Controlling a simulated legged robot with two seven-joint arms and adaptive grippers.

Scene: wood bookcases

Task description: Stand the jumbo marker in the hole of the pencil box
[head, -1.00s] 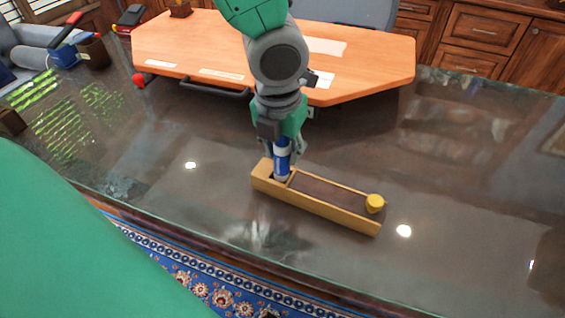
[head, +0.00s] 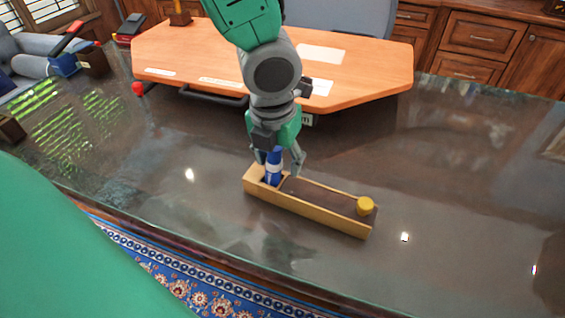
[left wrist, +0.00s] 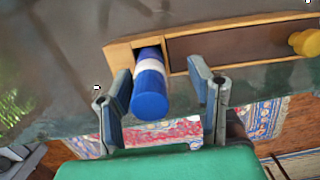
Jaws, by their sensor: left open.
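The jumbo marker (head: 273,168) is blue with a white band. It stands in the square hole at the left end of the wooden pencil box (head: 318,214), and its lower end is hidden inside. In the left wrist view the marker (left wrist: 150,90) rises from the hole of the box (left wrist: 118,58), leaning a little. My left gripper (head: 279,168) is open above the hole, with one finger on each side of the marker. In the left wrist view the gripper's fingers (left wrist: 164,105) are apart, with a gap on both sides of the marker. My right gripper is not in view.
A yellow knob (head: 365,205) sits at the right end of the box. The dark glossy tabletop (head: 450,180) around the box is clear. A red-and-blue item (head: 66,60) stands far left.

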